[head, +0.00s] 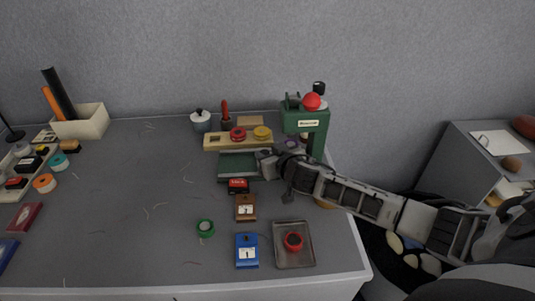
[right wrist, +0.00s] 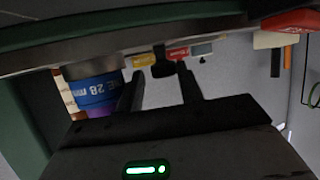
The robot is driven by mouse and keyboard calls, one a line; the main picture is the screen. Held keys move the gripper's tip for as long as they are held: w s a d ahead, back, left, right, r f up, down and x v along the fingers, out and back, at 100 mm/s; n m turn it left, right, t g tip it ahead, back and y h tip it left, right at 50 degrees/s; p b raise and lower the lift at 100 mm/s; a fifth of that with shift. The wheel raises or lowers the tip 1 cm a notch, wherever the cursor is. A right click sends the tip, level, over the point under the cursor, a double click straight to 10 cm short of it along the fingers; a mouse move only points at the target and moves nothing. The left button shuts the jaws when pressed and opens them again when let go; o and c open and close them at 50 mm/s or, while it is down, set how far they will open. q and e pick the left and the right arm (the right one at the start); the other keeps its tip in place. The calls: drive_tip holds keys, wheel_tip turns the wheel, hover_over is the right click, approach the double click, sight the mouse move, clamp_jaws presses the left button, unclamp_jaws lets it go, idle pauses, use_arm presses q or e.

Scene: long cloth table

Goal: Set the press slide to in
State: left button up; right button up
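The green press (head: 305,122), with a red ball (head: 312,101) at its top, stands at the table's back right. A dark green plate (head: 238,165) lies left of its foot; I cannot tell whether it is the slide. My right gripper (head: 264,162) is low beside the press, at the plate's right end. In the right wrist view its two dark fingers (right wrist: 160,88) are apart, with a small dark knob (right wrist: 163,62) showing between them; contact is unclear. A blue ring with printed text (right wrist: 95,90) is beside the fingers. My left gripper is out of view.
A wooden rack (head: 215,142) with red and yellow rings stands behind the plate. A small red box (head: 238,186), a brown box (head: 245,207), a blue box (head: 247,250) and a grey tray (head: 280,262) lie in front. The table's middle left is mostly clear.

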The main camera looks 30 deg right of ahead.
drive_tip(key=shift+s, duration=0.15)
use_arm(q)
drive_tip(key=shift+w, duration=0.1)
use_arm(e)
drive_tip(key=d+v, duration=0.1)
drive_tip(key=v, duration=1.4)
drive_tip(key=shift+s+a+r, duration=0.2)
drive_tip(key=shift+s+a, duration=0.15)
drive_tip(key=shift+a, duration=0.15)
